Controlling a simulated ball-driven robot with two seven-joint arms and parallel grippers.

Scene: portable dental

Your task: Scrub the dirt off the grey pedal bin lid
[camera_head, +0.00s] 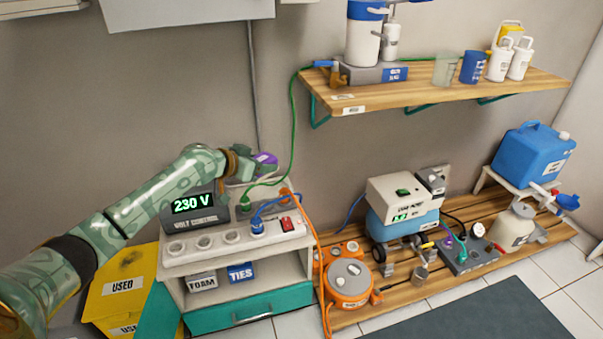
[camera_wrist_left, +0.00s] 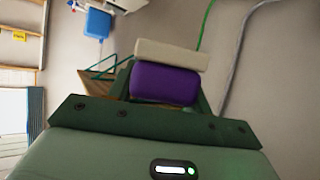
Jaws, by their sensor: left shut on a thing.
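My left gripper (camera_head: 258,168) is above the back of the white cabinet, near the wall. In the left wrist view my left gripper (camera_wrist_left: 165,88) is shut on a scrubber, a purple block (camera_wrist_left: 164,84) with a cream layer (camera_wrist_left: 171,54) along one side. The purple part (camera_head: 266,158) also shows at the gripper in the head view. The scrubber touches no bin. I cannot make out a grey pedal bin lid in either view. A yellow bin (camera_head: 112,298) marked USED, with dark marks on its top, stands at the lower left. My right gripper is not in view.
The white cabinet (camera_head: 197,258) carries a 230 V unit (camera_head: 193,207), a socket strip and cables. A green cable (camera_head: 293,125) hangs close to the gripper. A wall shelf (camera_head: 430,92) and a low slatted bench (camera_head: 400,292) hold equipment. A dark mat (camera_head: 460,318) lies clear.

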